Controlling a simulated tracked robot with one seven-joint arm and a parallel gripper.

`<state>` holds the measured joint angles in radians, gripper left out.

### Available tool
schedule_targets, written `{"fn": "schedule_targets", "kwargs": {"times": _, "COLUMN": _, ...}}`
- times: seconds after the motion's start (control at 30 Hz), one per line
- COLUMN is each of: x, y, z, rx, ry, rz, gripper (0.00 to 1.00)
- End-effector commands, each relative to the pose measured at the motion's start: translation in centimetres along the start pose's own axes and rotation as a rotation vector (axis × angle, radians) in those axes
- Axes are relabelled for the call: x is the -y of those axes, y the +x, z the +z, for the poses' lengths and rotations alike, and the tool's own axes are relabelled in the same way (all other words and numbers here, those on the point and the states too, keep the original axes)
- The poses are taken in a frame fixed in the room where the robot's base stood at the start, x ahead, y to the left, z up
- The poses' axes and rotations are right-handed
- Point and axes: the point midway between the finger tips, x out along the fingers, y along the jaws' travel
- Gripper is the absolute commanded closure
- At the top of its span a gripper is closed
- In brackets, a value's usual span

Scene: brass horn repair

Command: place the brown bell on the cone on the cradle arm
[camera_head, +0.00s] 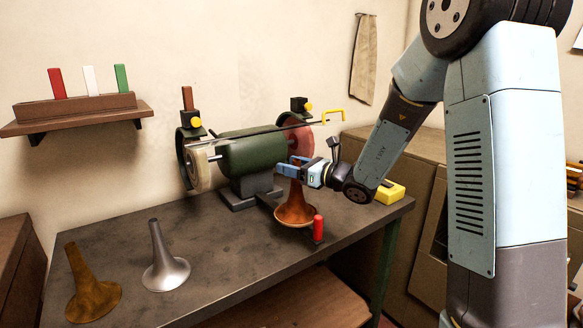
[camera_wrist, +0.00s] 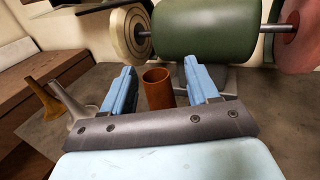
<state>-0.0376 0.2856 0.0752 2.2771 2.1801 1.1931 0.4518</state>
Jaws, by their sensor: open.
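A reddish-brown bell (camera_head: 295,210) stands upright, flare down, near the bench's right front part; its narrow tube also shows in the wrist view (camera_wrist: 158,90). My gripper (camera_head: 288,166) is around the tube's top, and in the wrist view its fingers (camera_wrist: 160,85) are open, with a gap on each side of the tube. A dark bar (camera_head: 266,200), possibly the cradle arm, runs from the grinder's base toward this bell. No cone is visible; I cannot tell whether one is hidden inside the bell. A mottled golden-brown bell (camera_head: 93,292) stands at the bench's left.
A silver bell (camera_head: 164,265) stands beside the golden-brown one. A green bench grinder (camera_head: 252,158) with two wheels is behind my gripper. A red-handled piece (camera_head: 318,228) stands near the front edge, and a yellow box (camera_head: 389,192) at right. The bench's middle front is clear.

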Motion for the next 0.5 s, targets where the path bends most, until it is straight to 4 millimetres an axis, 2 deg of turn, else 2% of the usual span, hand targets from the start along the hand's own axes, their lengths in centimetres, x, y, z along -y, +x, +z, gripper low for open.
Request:
{"fn": "schedule_targets", "kwargs": {"times": 0.17, "x": 0.1, "y": -1.7, "z": 0.1, "rx": 0.000, "ry": -0.001, "rz": -0.002, "gripper": 0.41}}
{"fn": "schedule_targets", "kwargs": {"times": 0.5, "x": 0.1, "y": -8.1, "z": 0.0, "rx": 0.000, "ry": 0.000, "rz": -0.003, "gripper": 0.41}}
